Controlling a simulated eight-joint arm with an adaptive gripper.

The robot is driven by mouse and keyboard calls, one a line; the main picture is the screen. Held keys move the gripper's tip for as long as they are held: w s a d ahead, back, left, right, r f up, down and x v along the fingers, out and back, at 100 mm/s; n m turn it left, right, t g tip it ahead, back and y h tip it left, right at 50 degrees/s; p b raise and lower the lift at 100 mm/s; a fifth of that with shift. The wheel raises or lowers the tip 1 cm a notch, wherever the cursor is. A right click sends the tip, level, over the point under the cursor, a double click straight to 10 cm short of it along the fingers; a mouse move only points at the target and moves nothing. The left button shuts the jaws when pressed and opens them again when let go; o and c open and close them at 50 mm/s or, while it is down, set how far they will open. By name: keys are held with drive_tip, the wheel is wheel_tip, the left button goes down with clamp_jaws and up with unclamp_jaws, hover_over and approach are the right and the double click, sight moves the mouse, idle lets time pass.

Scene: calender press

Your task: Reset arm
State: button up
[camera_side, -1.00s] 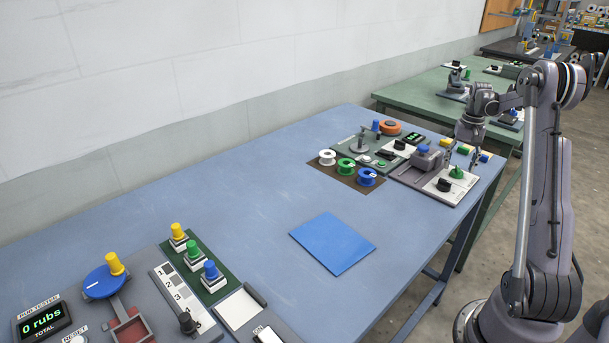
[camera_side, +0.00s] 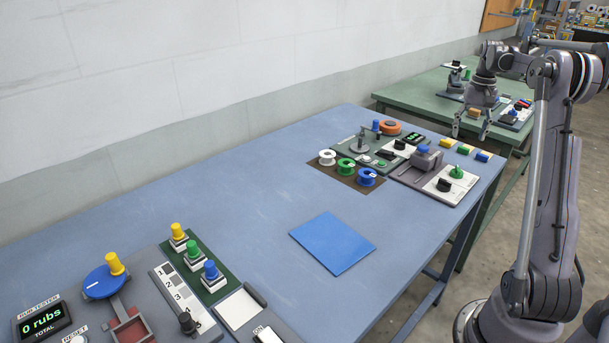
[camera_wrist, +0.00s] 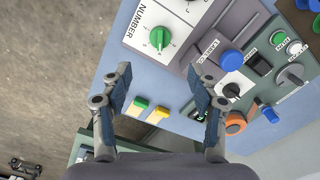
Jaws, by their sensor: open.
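My gripper (camera_side: 471,131) hangs above the far right end of the blue table (camera_side: 250,180) in the side view, fingers pointing down. Its jaws are open and nothing is between them. In the wrist view my gripper (camera_wrist: 162,105) shows two spread fingers over the table edge. Beyond them lie a green block (camera_wrist: 137,106) and a yellow block (camera_wrist: 158,114). A panel with a green knob (camera_wrist: 160,38) marked NUMBER is ahead, with a blue knob (camera_wrist: 231,60) to its right.
White, green and blue spools (camera_side: 346,167) sit on a brown mat. A blue sheet (camera_side: 332,243) lies mid-table. A tester with a blue disc (camera_side: 104,282) and colored stampers (camera_side: 194,251) stand at the near left. A green table (camera_side: 420,100) stands behind.

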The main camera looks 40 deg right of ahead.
drive_tip(key=w+a+r+n+t+h, duration=0.1)
drive_tip(key=w+a+r+n, duration=0.15)
drive_tip(key=a, duration=0.55)
drive_tip(key=w+a+r+n+t, duration=0.1)
drive_tip(key=w+a, duration=0.2)
drive_tip(key=a, duration=0.5)
drive_tip(key=w+a+r+n+t+h, duration=0.1)
drive_tip(key=w+a+n, duration=0.15)
drive_tip(key=a, duration=0.65)
drive_tip(key=s+a+f+n+t+y, duration=0.1)
drive_tip(key=s+a+f+n+t, duration=0.1)
drive_tip(key=a, duration=0.9)
drive_tip(key=s+a+f+n+t+y, duration=0.1)
drive_tip(key=s+a+f+n, duration=0.3)
drive_tip(key=a, duration=0.8)
drive_tip(key=shift+s+a+f+t, duration=0.15)
drive_tip(key=shift+s+f+t, duration=0.1)
drive_tip(key=shift+s+t, duration=0.3)
drive_tip(key=shift+w, duration=0.1)
